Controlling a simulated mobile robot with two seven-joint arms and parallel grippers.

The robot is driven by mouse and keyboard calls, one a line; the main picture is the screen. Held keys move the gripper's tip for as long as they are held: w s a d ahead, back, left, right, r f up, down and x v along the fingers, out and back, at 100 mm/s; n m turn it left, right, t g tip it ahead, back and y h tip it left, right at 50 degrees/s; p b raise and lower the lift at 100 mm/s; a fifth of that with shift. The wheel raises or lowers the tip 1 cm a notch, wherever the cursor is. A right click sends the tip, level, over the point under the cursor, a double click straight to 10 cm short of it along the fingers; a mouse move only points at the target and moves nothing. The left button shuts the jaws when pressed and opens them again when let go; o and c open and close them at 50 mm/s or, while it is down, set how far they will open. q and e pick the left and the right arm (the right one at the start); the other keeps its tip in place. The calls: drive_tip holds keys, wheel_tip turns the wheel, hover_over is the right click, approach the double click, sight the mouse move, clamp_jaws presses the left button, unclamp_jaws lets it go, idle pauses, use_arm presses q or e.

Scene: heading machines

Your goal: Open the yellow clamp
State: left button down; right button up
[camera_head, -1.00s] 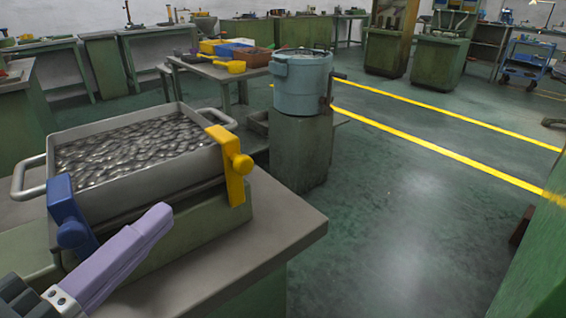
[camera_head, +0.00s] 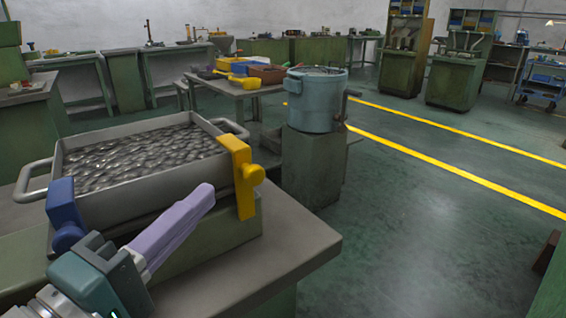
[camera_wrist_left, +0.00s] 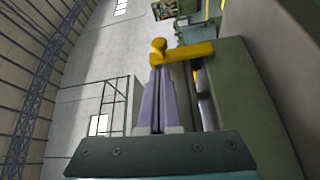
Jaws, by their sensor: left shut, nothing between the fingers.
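The yellow clamp (camera_head: 241,178) grips the near right corner of a grey metal tray (camera_head: 222,172), with a round knob on its right side. It also shows in the left wrist view (camera_wrist_left: 186,54), beyond my fingertips. A blue clamp (camera_head: 64,214) sits on the tray's near left corner. My left gripper (camera_head: 207,192) has pale purple fingers that are shut and empty. They point toward the yellow clamp from in front of the tray, and a small gap seems to show between them and the clamp. My right gripper is not in view.
The tray holds many grey metal pieces and rests on a green block on a grey-topped bench (camera_head: 300,240). A blue-grey pot (camera_head: 316,100) stands on a green pedestal behind. A side table (camera_head: 240,83) holds coloured bins. The floor to the right is open.

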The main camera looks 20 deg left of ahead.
sight(242, 168)
use_arm(q)
drive_tip(key=shift+w+d+r, duration=0.1)
drive_tip(key=shift+w+d, duration=0.1)
drive_tip(key=shift+w, duration=0.95)
drive_tip(key=shift+w+d+r, duration=0.1)
drive_tip(key=shift+w+d, duration=0.05)
drive_tip(key=shift+w, duration=1)
drive_tip(key=shift+s+f, duration=0.1)
drive_tip(key=shift+f, duration=0.05)
drive_tip(key=shift+s+d+m+b, duration=0.1)
drive_tip(key=shift+d+m+b, duration=0.1)
drive_tip(key=shift+m+b, duration=0.25)
